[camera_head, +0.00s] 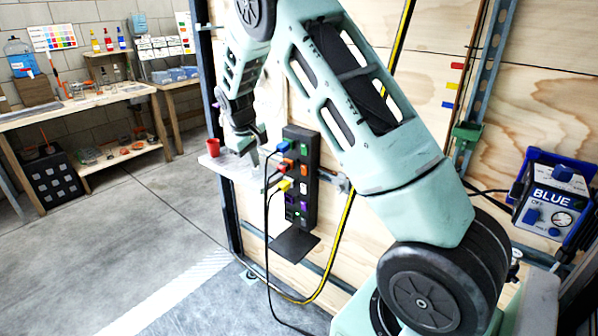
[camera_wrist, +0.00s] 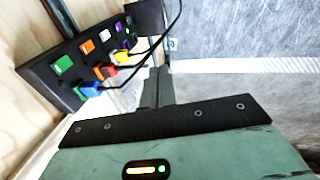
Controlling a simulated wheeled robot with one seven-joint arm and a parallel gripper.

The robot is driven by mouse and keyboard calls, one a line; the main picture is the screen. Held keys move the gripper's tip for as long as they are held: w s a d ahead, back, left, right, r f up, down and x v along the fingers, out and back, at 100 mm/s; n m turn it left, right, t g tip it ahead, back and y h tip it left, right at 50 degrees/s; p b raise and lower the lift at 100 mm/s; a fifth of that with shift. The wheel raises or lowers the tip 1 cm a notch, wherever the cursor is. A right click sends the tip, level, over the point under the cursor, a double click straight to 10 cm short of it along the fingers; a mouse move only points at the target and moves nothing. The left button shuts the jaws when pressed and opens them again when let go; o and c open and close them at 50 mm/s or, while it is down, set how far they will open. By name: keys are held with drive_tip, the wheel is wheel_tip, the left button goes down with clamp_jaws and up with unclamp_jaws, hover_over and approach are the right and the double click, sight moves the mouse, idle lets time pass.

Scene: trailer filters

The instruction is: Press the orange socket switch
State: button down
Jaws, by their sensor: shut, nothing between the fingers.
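The black power strip (camera_head: 313,200) is fixed upright on the plywood wall. It carries a column of coloured switches beside coloured plugs. The orange switch (camera_head: 304,168) sits below the green switch (camera_head: 304,150) and above a white one. In the wrist view the orange switch (camera_wrist: 87,47) is at upper left, between the green switch (camera_wrist: 63,65) and the white switch (camera_wrist: 104,35). My gripper (camera_head: 256,158) is shut and empty, to the left of the strip, apart from the orange switch. Its fingers also show in the wrist view (camera_wrist: 159,75).
Blue (camera_head: 284,147), red (camera_head: 281,165) and yellow (camera_head: 285,185) plugs with hanging black cables stand on the strip's near side. A small white shelf (camera_head: 225,168) holds a red cup (camera_head: 214,147). A blue device (camera_head: 551,200) hangs at right.

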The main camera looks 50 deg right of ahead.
sight(304, 170)
drive_tip(key=w+d+f+h, duration=0.1)
drive_tip(key=d+f+h, duration=0.1)
drive_tip(key=d, duration=1.1)
drive_tip(key=shift+f+m+g+b, duration=0.3)
drive_tip(key=shift+f, duration=0.1)
drive_tip(key=shift+d, duration=0.1)
drive_tip(key=d+f+p, duration=0.4)
drive_tip(key=d+f, duration=0.4)
drive_tip(key=shift+w+f, duration=0.3)
drive_tip(key=shift+w, duration=0.1)
drive_tip(key=shift+d, duration=0.1)
